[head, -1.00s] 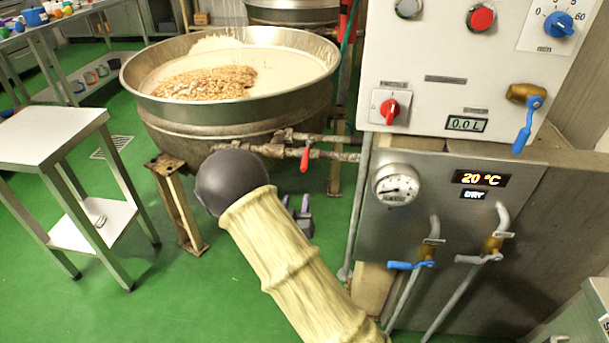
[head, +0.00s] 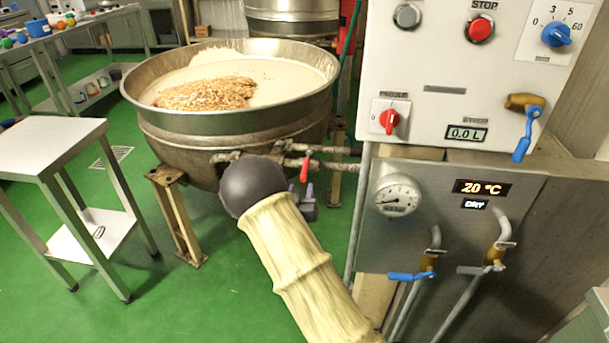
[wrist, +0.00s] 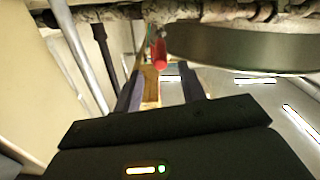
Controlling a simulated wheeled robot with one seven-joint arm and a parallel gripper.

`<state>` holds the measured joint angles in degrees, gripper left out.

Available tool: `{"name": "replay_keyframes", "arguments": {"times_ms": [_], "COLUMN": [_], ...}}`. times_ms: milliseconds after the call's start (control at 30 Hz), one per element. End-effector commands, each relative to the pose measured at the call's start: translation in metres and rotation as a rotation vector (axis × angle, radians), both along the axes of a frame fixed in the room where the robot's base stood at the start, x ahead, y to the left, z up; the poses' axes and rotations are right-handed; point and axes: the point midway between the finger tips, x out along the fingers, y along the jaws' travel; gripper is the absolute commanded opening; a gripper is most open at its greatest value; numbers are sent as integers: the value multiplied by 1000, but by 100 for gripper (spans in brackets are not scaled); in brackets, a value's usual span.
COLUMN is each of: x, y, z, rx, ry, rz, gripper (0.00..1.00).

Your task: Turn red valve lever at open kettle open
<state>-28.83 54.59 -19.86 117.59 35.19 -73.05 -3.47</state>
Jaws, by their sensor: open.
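The red valve lever (head: 305,168) hangs down from the pipe below the rim of the open kettle (head: 232,120). In the wrist view the red lever (wrist: 160,52) is in line with the gap between my fingers, at about the level of their tips. My gripper (wrist: 161,76) is open and holds nothing, with one dark finger on each side of the gap. In the head view my gripper (head: 307,197) shows partly behind my arm, just below the lever. I cannot tell whether a finger touches the lever.
The pipe (head: 335,165) runs right from the kettle towards the control cabinet (head: 455,200), which has blue-handled valves. A kettle leg (head: 180,215) stands left of my arm. A steel table (head: 50,148) is at the left; green floor between is clear.

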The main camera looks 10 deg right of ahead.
Motion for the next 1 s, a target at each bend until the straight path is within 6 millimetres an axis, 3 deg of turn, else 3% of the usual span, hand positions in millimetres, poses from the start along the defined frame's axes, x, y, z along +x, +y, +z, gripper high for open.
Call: {"name": "replay_keyframes", "arguments": {"times_ms": [433,600,867,1000], "x": [69,79,80,80], "y": [-23,-26,-26,-26], "z": [-1,0,0,0], "rx": [0,0,-1,-1], "ry": [-1,0,0,0], "rz": [0,0,0,0], "gripper": [41,41,41,15]}}
